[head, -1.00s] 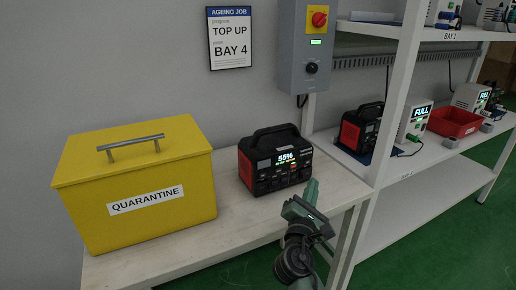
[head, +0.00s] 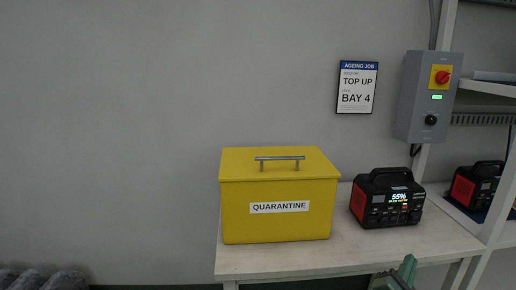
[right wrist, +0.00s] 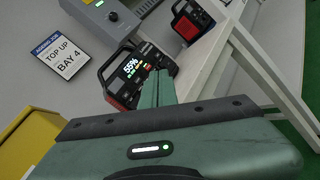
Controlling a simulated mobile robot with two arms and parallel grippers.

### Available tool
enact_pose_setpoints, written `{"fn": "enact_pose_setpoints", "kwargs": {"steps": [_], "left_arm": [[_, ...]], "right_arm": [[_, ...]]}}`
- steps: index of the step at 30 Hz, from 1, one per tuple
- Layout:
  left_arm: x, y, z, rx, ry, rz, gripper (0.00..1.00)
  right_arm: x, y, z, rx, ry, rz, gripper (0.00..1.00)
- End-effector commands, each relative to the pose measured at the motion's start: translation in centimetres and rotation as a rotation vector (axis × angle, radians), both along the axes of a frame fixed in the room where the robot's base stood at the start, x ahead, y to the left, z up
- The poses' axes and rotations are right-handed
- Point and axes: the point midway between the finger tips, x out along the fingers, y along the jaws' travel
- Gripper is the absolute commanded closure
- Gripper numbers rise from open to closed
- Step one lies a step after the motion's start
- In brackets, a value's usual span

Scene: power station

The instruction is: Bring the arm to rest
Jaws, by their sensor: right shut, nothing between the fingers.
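My right gripper (head: 408,268) shows at the bottom edge of the head view, in front of the table's front edge. In the right wrist view its green fingers (right wrist: 158,88) are shut together with nothing between them. A black and red power station (head: 387,198) reading 55% stands on the table beyond the gripper; it also shows in the right wrist view (right wrist: 134,72). The gripper looks apart from it. Most of my right arm is below the head view. My left gripper is not in view.
A yellow quarantine box (head: 278,208) with a closed lid stands on the pale table (head: 350,256). A grey switch box (head: 424,97) and a job sign (head: 357,87) hang on the wall. A shelf with another power station (head: 474,186) is at the right. The left side shows bare wall.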

Motion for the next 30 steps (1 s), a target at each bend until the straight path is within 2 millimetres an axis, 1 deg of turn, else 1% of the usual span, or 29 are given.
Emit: {"fn": "enact_pose_setpoints", "kwargs": {"steps": [1,5,10,14,17,18,20,21,23,24,26,27,30], "left_arm": [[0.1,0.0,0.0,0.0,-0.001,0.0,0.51],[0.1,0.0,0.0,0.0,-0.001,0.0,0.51],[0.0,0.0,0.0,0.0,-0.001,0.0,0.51],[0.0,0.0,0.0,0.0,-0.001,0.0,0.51],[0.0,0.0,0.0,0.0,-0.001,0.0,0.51],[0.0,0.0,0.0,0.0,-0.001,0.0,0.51],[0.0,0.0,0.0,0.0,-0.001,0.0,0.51],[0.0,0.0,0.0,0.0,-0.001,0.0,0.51],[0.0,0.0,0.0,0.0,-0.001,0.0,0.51],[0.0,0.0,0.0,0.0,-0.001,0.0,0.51],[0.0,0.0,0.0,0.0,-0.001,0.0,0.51],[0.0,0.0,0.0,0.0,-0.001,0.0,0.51],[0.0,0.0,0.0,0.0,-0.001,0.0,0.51]], "right_arm": [[0.0,0.0,-1.1,0.03,0.007,0.007,1.0],[-0.2,0.4,-3.9,0.131,0.014,0.029,1.0],[-0.8,1.1,-8.8,0.303,0.031,0.051,1.0],[-2.0,2.0,-13.8,0.482,0.049,0.052,1.0],[-3.5,2.9,-18.4,0.656,0.066,0.035,1.0],[-4.5,3.5,-20.8,0.744,0.075,0.019,1.0],[-6.4,4.4,-24.6,0.887,0.09,-0.019,1.0],[-7.9,5.2,-27.1,0.989,0.099,-0.054,1.0],[-10.4,6.4,-30.9,1.14,0.11,-0.122,1.0],[-12.2,7.2,-33.2,1.237,0.116,-0.175,1.0],[-15.1,8.4,-36.3,1.37,0.12,-0.265,1.0],[-16.9,9.2,-38.1,1.448,0.121,-0.327,1.0],[-21.0,11.0,-41.5,1.607,0.116,-0.477,1.0]]}}
